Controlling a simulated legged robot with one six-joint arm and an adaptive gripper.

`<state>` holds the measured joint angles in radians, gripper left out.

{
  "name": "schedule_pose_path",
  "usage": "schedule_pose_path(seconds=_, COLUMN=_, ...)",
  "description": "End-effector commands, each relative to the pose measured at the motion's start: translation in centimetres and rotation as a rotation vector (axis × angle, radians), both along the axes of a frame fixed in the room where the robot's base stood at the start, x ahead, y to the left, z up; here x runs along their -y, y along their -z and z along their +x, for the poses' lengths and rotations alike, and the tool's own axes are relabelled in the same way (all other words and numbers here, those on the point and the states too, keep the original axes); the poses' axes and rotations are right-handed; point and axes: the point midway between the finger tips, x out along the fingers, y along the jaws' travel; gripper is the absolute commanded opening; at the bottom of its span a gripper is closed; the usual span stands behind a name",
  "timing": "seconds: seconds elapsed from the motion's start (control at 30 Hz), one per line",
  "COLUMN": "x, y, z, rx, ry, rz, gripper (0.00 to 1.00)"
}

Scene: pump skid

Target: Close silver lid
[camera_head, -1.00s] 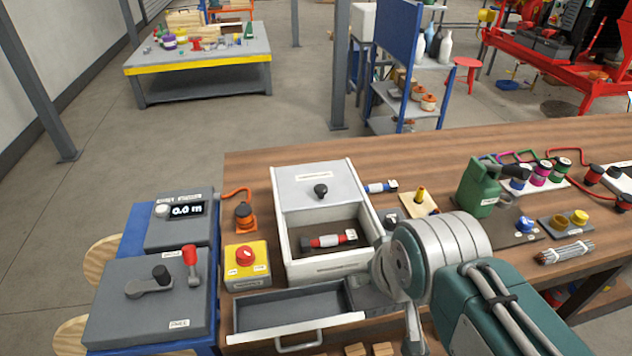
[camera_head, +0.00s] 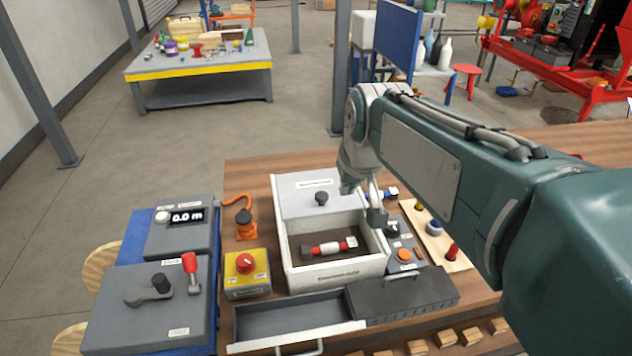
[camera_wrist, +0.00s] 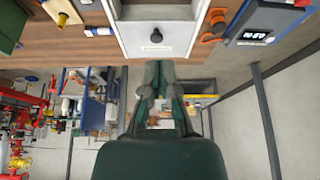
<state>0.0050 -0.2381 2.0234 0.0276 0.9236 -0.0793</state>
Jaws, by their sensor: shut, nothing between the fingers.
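The silver lid (camera_head: 308,191) is a flat plate with a black knob (camera_head: 321,198) and a label. It covers the back part of a white box (camera_head: 284,262); the front part is open. A red and white cylinder (camera_head: 326,248) lies inside. My gripper (camera_head: 374,212) is over the right side of the box, to the right of the knob, with its fingers together and empty. In the wrist view, my gripper (camera_wrist: 159,68) points toward the lid (camera_wrist: 160,12) and the knob (camera_wrist: 156,36), apart from the knob.
An open grey drawer (camera_head: 292,319) sticks out in front of the box. A yellow box with a red knob (camera_head: 246,264) stands at left. A panel with an orange button (camera_head: 403,255) is at right, beside a wooden board (camera_head: 449,237) with coloured pegs.

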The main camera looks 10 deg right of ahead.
Motion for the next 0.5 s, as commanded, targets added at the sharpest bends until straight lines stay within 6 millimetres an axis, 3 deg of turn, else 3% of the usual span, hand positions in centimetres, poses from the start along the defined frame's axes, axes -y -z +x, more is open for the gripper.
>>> schedule_pose_path(seconds=0.1, x=0.0, y=0.1, z=3.2, rx=-0.013, ry=-0.009, rz=-0.001, gripper=0.00)
schedule_pose_path(seconds=0.5, x=-0.1, y=2.2, z=12.9, rx=-0.044, ry=-0.045, rz=-0.002, gripper=0.00)
